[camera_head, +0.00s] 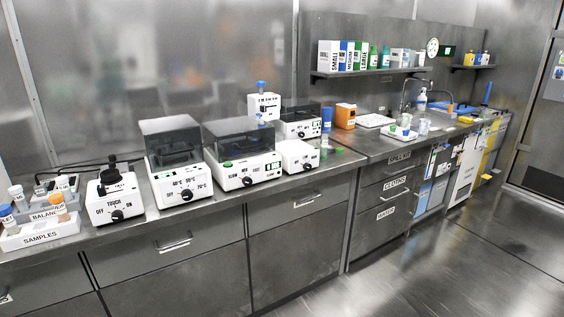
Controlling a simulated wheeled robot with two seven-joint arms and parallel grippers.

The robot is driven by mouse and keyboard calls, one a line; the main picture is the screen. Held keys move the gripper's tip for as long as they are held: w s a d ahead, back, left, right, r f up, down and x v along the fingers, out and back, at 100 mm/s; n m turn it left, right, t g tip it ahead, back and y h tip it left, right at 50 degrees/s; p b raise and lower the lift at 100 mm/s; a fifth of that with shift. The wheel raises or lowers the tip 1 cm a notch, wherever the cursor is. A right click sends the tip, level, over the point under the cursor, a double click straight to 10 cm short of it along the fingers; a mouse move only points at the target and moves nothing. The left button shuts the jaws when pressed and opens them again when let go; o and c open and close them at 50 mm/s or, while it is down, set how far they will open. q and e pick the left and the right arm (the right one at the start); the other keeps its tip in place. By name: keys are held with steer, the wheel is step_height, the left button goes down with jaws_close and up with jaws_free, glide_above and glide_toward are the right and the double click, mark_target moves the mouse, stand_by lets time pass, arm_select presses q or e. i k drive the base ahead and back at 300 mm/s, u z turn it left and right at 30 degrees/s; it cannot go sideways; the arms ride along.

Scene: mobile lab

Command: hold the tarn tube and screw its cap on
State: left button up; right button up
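No tube with a readable "tarn" label shows, so I cannot tell which one is the tarn tube. At the far left of the head view, a white rack marked SAMPLES (40,236) stands on the counter. A tube with a blue top (7,216) is at its left end, its label partly cut off by the picture edge. A small orange-topped item (57,200) is near the rack's right end. A loose cap for the tarn tube cannot be made out. Neither of my grippers is in view.
A touch-switch device (114,199), a heater box with a dark lid (180,177) and another lidded machine (242,165) line the steel counter. Small green caps (338,149) lie further right. A sink area (430,120) is beyond. The floor (440,255) in front is clear.

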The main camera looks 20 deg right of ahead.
mark_target(324, 140)
steer(key=u, duration=0.2)
steer(key=k, duration=0.35)
steer(key=z, duration=0.9)
steer(key=i, duration=0.85)
steer(key=z, duration=0.95)
steer(key=i, duration=1.25)
steer(key=u, duration=1.2)
steer(key=i, duration=0.75)
steer(key=u, duration=0.85)
